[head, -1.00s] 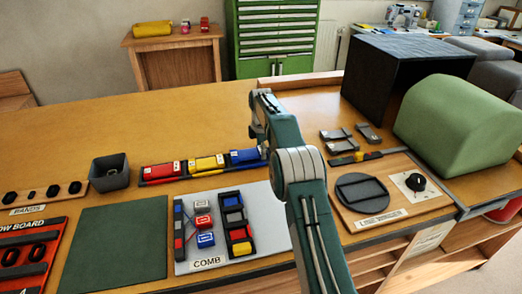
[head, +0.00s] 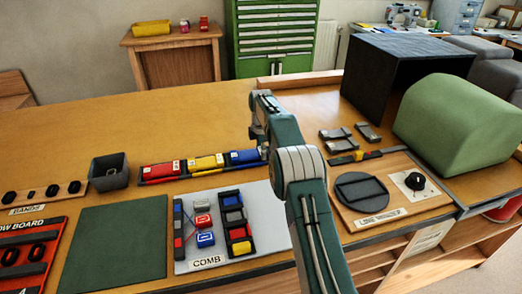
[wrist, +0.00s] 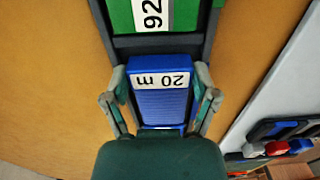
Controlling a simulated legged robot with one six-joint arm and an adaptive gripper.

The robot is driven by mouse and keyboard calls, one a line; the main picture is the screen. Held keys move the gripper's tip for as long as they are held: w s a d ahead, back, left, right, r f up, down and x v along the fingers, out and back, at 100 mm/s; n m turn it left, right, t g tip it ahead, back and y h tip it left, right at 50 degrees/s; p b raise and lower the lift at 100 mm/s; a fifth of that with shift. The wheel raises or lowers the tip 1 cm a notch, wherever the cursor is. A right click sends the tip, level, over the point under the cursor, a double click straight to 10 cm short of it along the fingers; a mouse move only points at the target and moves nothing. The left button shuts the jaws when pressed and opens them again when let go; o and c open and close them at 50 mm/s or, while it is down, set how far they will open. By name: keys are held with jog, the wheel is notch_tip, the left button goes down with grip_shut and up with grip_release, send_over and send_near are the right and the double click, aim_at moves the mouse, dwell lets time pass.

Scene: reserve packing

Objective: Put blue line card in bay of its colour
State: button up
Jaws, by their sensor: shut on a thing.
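The blue card (wrist: 162,95) with a white "20 m" label lies between my fingers in the wrist view. My gripper (wrist: 162,88) is shut on it, one finger along each side. A dark rack (wrist: 210,40) frames it, and a green card (wrist: 130,15) sits beside it in the rack. How deep the blue card sits is unclear. In the head view the rack's red card (head: 160,173), yellow card (head: 205,163) and blue card (head: 242,157) show in a row. My gripper (head: 262,150) is at the blue end, and my arm hides what lies beyond.
A grey board marked COMB (head: 262,205) lies in front of the rack, with a black tray (head: 235,222) and small coloured pieces. A dark green mat (head: 115,240) and a grey bin (head: 109,172) are to the left. A round-plate board (head: 400,205) stands right. The bench behind is clear.

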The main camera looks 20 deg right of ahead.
jog(key=shift+f, duration=0.25)
jog(key=o, duration=0.6)
jog(key=shift+o, duration=0.2)
jog(key=shift+r, duration=0.1)
notch_tip(320, 180, up, 8)
jog(key=shift+f, duration=0.15)
jog(key=s+a+r+m+t, duration=0.3)
jog(key=s+r+m, duration=0.6)
jog(key=s+r, duration=0.95)
jog(key=s+f+m+t, duration=0.1)
jog(key=s+f+m, duration=0.2)
jog(key=s, duration=0.6)
jog(key=s+a+f+m, duration=0.1)
jog(key=s+f+m, duration=0.1)
jog(key=s, duration=0.7)
jog(key=s+a+f+m+t, duration=0.1)
jog(key=s+f+m, duration=0.2)
jog(key=s, duration=0.6)
jog(key=shift+s+f+m+t, duration=0.3)
jog(key=shift+m, duration=0.2)
